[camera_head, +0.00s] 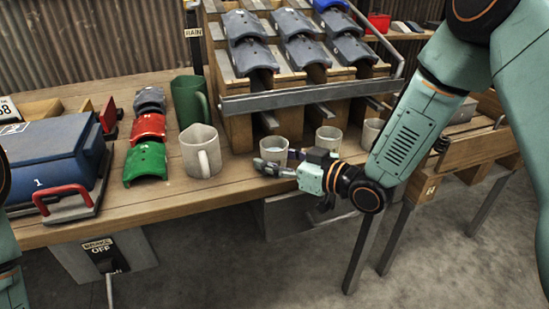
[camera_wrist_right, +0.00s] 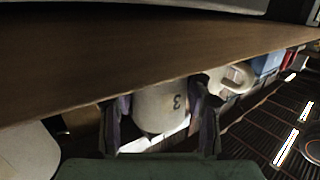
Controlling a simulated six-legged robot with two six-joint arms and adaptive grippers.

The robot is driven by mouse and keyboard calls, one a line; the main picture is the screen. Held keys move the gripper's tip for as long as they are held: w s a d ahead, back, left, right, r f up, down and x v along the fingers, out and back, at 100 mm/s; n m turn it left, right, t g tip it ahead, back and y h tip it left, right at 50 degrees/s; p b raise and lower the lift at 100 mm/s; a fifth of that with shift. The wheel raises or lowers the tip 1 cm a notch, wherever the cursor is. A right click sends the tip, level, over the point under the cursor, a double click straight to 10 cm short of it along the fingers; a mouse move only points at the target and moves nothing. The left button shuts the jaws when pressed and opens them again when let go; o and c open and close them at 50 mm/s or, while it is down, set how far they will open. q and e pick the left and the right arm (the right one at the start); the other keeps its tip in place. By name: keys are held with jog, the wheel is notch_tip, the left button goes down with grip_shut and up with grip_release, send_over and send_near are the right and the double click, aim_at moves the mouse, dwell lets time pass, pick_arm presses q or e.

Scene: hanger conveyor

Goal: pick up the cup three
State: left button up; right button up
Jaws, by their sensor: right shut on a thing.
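Cup three, a small pale cup, shows in the wrist view (camera_wrist_right: 158,108) with a dark "3" on its side, upside down in that picture. In the head view it appears to be the leftmost small cup (camera_head: 273,149), at the front of the table below the rack. My right gripper (camera_head: 272,168) reaches in from the right and is shut on this cup. In the wrist view its two dark fingers (camera_wrist_right: 162,125) press on either side of it. The cup's lower part is partly hidden in the head view. My left gripper is out of view.
Two more small cups (camera_head: 328,140) (camera_head: 372,132) stand to the right. A white mug (camera_head: 201,152) and a green mug (camera_head: 189,100) stand to the left. The rack (camera_head: 237,129) of curved tiles rises behind. The wooden table's front edge (camera_head: 130,222) is close.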

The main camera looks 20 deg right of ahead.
jog(key=c, duration=0.4)
jog(key=shift+c, duration=0.2)
jog(key=shift+r+p, duration=0.3)
jog(key=shift+r, duration=0.15)
jog(key=shift+r+p, duration=0.3)
jog(key=shift+r, duration=0.15)
jog(key=f+p+v, duration=0.3)
jog(key=p+v, duration=0.7)
jog(key=v, duration=0.7)
jog(key=a+r+n+g+y, duration=0.3)
jog(key=a+r, duration=0.3)
jog(key=a, duration=0.2)
jog(key=shift+s+a+n+g+y, duration=0.3)
jog(key=shift+s+a, duration=0.05)
jog(key=shift+s, duration=0.05)
